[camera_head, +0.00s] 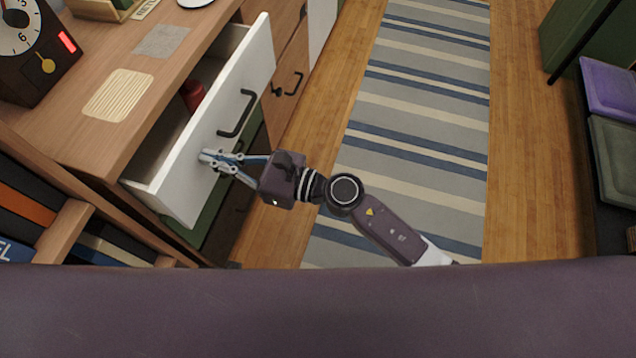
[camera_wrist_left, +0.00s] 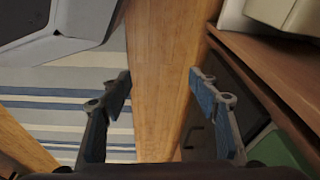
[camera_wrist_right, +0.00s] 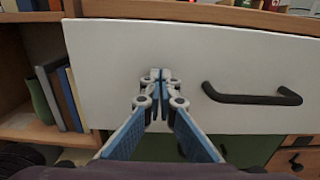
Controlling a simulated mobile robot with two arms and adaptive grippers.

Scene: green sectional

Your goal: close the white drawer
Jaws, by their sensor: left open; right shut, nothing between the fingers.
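The white drawer (camera_head: 222,120) is pulled out from the wooden cabinet, with a gap behind its front panel. A red object (camera_head: 193,95) lies inside it. Its black handle (camera_head: 238,113) faces the room. My right gripper (camera_head: 207,157) is shut and empty, with its fingertips at the drawer's front, on the near side of the handle. In the right wrist view the closed fingertips (camera_wrist_right: 159,76) are against or just before the white panel, left of the handle (camera_wrist_right: 252,96); contact is not certain. My left gripper (camera_wrist_left: 160,80) is open and empty above the floor, and does not show in the head view.
The cabinet top (camera_head: 125,60) carries a clock (camera_head: 28,45) and flat mats. A wooden drawer with a black handle (camera_head: 288,84) is beyond the white one. A bookshelf (camera_head: 70,225) is at the near left. The striped rug (camera_head: 410,120) is clear.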

